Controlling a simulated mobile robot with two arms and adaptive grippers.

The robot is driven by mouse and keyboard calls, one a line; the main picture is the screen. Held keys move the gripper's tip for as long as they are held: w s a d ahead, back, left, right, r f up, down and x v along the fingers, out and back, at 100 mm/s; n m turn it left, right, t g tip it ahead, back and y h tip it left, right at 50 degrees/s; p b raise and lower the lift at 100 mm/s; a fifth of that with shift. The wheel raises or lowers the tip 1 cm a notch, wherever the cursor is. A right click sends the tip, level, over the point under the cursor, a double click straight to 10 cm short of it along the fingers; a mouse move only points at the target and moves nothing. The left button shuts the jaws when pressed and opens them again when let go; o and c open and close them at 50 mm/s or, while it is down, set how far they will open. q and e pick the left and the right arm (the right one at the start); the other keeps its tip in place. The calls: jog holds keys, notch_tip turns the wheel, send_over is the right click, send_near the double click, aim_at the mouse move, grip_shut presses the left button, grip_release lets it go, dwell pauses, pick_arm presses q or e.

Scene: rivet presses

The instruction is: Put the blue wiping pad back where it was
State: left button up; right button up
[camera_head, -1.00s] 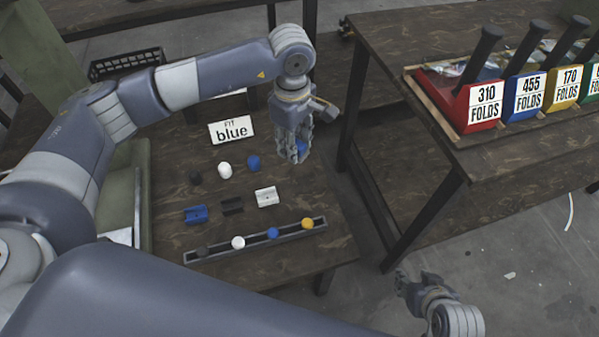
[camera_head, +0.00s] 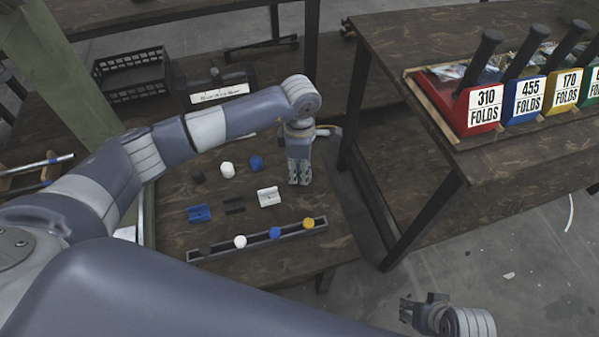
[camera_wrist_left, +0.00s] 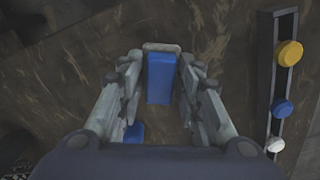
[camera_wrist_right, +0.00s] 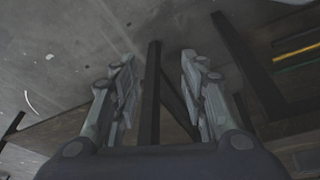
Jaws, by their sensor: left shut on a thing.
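My left gripper (camera_head: 299,180) points down over the right side of the dark wooden table. In the left wrist view, the left gripper (camera_wrist_left: 160,70) is shut on a blue block, which I take to be the blue wiping pad (camera_wrist_left: 159,80), with a pale edge showing beyond it. In the head view the fingers hide the pad. I cannot tell whether the pad touches the table. My right gripper (camera_head: 422,308) hangs over the floor at lower right. The right wrist view shows the right gripper (camera_wrist_right: 155,75) open and empty.
On the table stand black, white and blue knobs (camera_head: 256,163). Blue, black and white blocks (camera_head: 268,197) lie nearby. A rail (camera_head: 215,250) with several coloured knobs runs along the front. A second table (camera_head: 400,45) holds coloured bins (camera_head: 480,105) at right. A black crate (camera_head: 130,75) stands behind.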

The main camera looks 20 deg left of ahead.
aim_at(299, 168)
pick_arm(q)
notch_tip(299, 168, down, 2)
jog(key=shift+f, duration=0.1)
pick_arm(e)
jog(key=shift+s+r, duration=0.1)
jog(key=shift+r, duration=0.55)
pick_arm(q)
jog(key=o, duration=0.9)
jog(key=shift+o, duration=0.2)
pick_arm(e)
jog(key=shift+r, duration=0.5)
pick_arm(q)
notch_tip(299, 168, up, 12)
jog(key=shift+r+p, duration=0.1)
jog(key=shift+p, duration=0.7)
pick_arm(e)
notch_tip(299, 168, down, 8)
jog(key=shift+w+r, duration=0.2)
jog(key=shift+r, duration=0.05)
pick_arm(q)
jog(key=shift+s, duration=0.1)
pick_arm(e)
jog(key=shift+s, duration=0.1)
